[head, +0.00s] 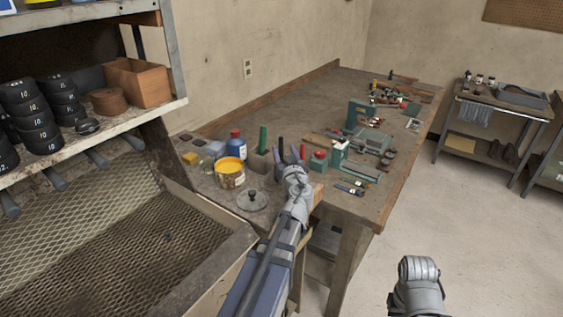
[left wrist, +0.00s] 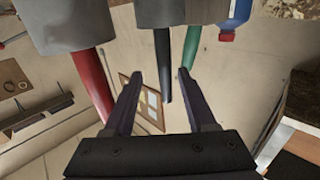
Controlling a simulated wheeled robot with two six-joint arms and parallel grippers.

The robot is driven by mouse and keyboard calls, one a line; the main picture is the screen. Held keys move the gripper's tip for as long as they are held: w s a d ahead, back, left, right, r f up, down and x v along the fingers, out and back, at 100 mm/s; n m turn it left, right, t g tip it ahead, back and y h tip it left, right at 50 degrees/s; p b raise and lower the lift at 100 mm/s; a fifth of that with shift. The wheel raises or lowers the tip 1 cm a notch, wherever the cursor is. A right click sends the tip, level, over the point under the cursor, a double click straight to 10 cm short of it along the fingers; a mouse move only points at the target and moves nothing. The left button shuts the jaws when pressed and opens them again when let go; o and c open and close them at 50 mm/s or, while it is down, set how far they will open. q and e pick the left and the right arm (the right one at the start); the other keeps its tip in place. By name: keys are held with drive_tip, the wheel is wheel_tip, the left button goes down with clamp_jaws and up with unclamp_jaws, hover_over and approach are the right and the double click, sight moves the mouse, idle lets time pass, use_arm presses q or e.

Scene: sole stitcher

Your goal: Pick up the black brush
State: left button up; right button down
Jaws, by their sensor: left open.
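The black brush (head: 281,144) stands upright on the near end of the workbench, its lower part hidden by my left gripper. In the left wrist view, which is upside down, the black brush (left wrist: 162,65) comes out of a grey holder between a red handle (left wrist: 92,84) and a green handle (left wrist: 190,46). My left gripper (head: 289,154) is open and empty. In the wrist view its two fingers (left wrist: 158,75) lie to either side of the black brush, with gaps between. My right gripper (head: 418,285) is low at the right, away from the bench; its jaws cannot be made out.
A green handle (head: 262,139) stands just left of the black brush. A yellow can (head: 230,175), a blue bottle (head: 236,146) and a lid (head: 252,200) crowd the bench's left end. Tools cover much of the workbench (head: 300,100). A shelf (head: 110,130) stands at the left.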

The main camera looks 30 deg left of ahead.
use_arm(q)
drive_tip(key=x, duration=0.5)
drive_tip(key=shift+a+r, duration=0.2)
drive_tip(key=shift+a, duration=0.2)
clamp_jaws()
idle(0.4)
